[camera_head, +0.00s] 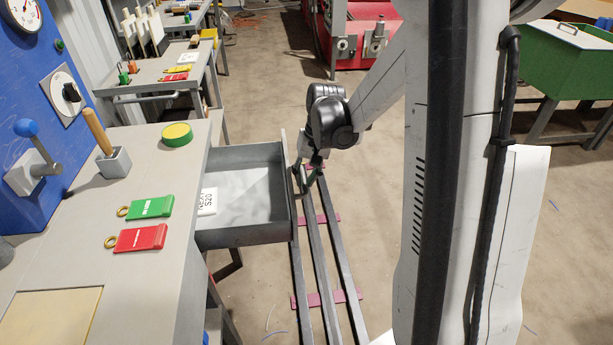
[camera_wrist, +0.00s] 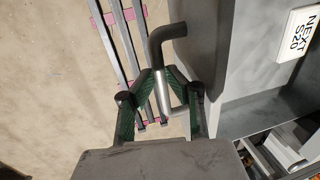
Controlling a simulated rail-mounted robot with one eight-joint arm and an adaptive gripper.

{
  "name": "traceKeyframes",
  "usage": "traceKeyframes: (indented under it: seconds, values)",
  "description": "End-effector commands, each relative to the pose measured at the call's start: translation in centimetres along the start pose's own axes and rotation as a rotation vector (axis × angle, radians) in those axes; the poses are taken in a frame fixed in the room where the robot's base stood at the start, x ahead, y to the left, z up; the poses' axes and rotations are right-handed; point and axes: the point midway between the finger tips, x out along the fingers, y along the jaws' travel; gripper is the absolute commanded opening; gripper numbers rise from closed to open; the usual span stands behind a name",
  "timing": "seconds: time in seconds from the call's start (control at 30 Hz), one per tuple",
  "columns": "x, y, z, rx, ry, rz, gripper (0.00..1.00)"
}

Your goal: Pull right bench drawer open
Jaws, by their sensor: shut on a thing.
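The bench drawer (camera_head: 245,236) stands pulled out from the grey workbench (camera_head: 165,270) in the head view, and its inside is open to sight. A white label card with "S20" print (camera_head: 208,201) lies in it near the bench. My gripper (camera_head: 308,178) is at the drawer's outer front face. In the wrist view my gripper (camera_wrist: 160,100) has its two green-padded fingers closed around the drawer's bar handle (camera_wrist: 165,38), a dark bent bar with a bright metal stretch between the fingers. The drawer front (camera_wrist: 230,60) is beside the handle. The far end of the handle is partly hidden.
On the bench lie a green tag (camera_head: 150,207), a red tag (camera_head: 137,238) and a round yellow-topped tin (camera_head: 177,135). A wooden-handled tool stands in a grey block (camera_head: 114,163). Floor rails (camera_head: 322,250) run beside the drawer. A green bin (camera_head: 570,60) is far right.

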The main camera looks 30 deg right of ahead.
Motion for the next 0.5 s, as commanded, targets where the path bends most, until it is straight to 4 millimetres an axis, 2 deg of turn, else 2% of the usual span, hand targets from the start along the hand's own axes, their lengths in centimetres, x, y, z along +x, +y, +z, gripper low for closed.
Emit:
traceKeyframes:
  seconds: [0.37, 0.4, 0.43, 0.5]
  values:
    - [-0.02, 0.00, -0.02, -0.003, 0.000, 0.000, 0.00]
    - [-0.02, -0.01, -0.02, -0.003, 0.000, 0.000, 0.17]
    - [-0.02, -0.01, -0.02, -0.003, 0.000, 0.000, 0.20]
    - [-0.02, -0.01, -0.01, -0.003, 0.000, 0.000, 0.20]
